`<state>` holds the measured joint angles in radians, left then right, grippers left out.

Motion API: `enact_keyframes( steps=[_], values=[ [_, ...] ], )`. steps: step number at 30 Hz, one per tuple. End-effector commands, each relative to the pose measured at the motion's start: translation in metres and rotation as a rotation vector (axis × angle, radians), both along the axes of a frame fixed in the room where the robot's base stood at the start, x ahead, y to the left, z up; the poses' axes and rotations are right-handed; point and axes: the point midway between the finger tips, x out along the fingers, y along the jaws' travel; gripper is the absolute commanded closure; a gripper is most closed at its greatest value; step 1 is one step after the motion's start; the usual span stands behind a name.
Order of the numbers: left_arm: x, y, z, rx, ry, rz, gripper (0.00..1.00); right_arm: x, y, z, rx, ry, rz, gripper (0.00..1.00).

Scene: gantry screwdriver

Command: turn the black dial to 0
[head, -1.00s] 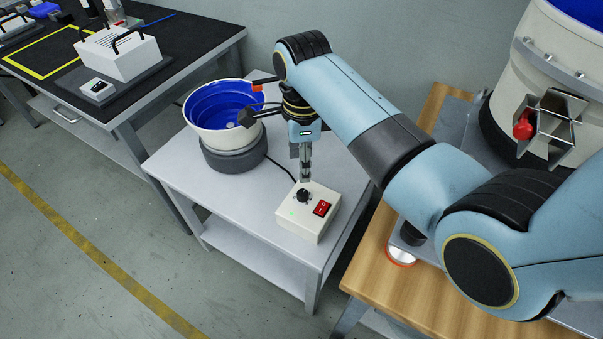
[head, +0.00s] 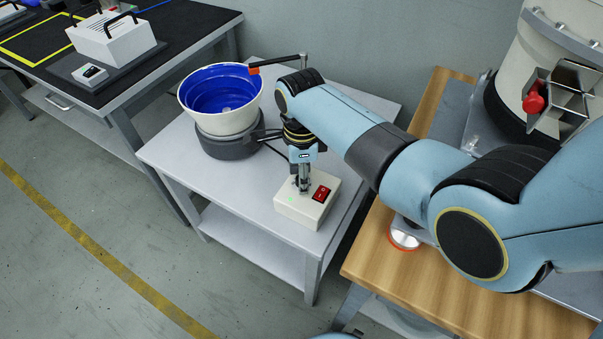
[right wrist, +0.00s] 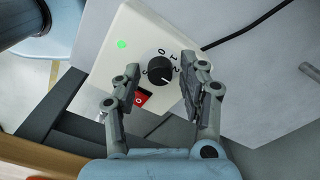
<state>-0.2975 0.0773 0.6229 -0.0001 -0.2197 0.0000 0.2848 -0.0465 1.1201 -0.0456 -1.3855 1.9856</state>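The black dial (right wrist: 160,70) sits on a white control box (head: 291,212), with printed digits around it, 0, 1 and 2 among them. Its white pointer mark faces the lower right in the right wrist view, away from the 0. My right gripper (head: 303,187) is down over the box and mostly hides the dial in the head view. In the right wrist view the gripper (right wrist: 160,82) is open, its fingers on either side of the dial with gaps visible. My left gripper is not in view.
A red rocker switch (head: 321,194) sits beside the dial, and a green light (right wrist: 121,43) is lit on the box. A blue-lined bowl feeder (head: 205,125) stands behind on the same grey table (head: 190,158). A wooden bench (head: 400,285) is at the right.

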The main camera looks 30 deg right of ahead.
Motion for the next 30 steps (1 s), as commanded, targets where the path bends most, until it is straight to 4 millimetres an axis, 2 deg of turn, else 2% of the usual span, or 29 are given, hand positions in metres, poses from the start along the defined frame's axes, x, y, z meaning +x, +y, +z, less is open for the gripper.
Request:
enact_keyframes(
  steps=[1,9,20,30],
  values=[
    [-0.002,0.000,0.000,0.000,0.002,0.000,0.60,0.000,0.000,0.000,0.000,0.000,0.000,0.67],
    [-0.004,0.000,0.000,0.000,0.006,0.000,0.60,0.000,0.000,0.000,0.000,0.000,0.000,1.00],
    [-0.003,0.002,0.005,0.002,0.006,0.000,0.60,0.000,0.000,0.001,0.000,0.000,0.046,1.00],
    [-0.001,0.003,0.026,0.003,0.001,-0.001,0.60,0.000,0.000,0.003,-0.001,0.001,0.279,1.00]
  ],
)
